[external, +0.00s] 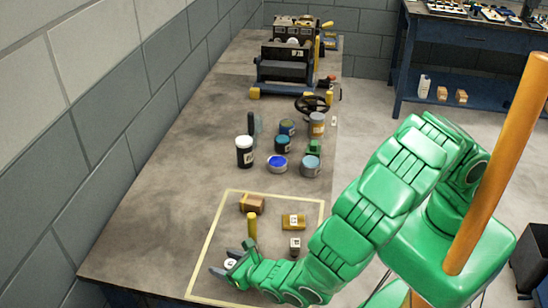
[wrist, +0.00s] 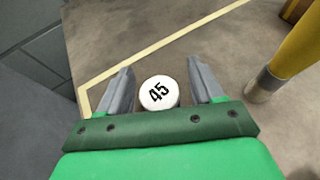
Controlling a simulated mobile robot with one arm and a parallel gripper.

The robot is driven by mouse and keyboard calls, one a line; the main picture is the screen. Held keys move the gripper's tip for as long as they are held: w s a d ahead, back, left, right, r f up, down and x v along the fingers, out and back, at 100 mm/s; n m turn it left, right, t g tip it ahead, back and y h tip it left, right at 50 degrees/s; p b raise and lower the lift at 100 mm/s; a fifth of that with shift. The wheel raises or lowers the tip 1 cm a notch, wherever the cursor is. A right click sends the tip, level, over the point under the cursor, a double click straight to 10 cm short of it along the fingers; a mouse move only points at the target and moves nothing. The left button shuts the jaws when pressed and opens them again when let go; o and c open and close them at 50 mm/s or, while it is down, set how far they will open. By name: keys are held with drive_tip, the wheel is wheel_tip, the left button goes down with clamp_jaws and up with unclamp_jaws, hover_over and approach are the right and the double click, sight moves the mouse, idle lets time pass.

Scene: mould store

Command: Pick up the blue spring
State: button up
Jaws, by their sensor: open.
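I cannot make out a blue spring in either view. My gripper (external: 231,258) is open, low over the near end of the bench, inside the yellow taped outline. That white piece also shows between the fingers in the external view (external: 230,264). Its sides are hidden, so I cannot tell what it is.
A yellow cylinder (external: 252,226) stands upright just beyond my gripper, at the right in the wrist view (wrist: 298,45). Several cans, including one blue-topped (external: 277,163), stand farther back.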

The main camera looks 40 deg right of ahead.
drive_tip(key=c, duration=1.1)
drive_tip(key=shift+r, duration=0.1)
drive_tip(key=shift+r, duration=4.95)
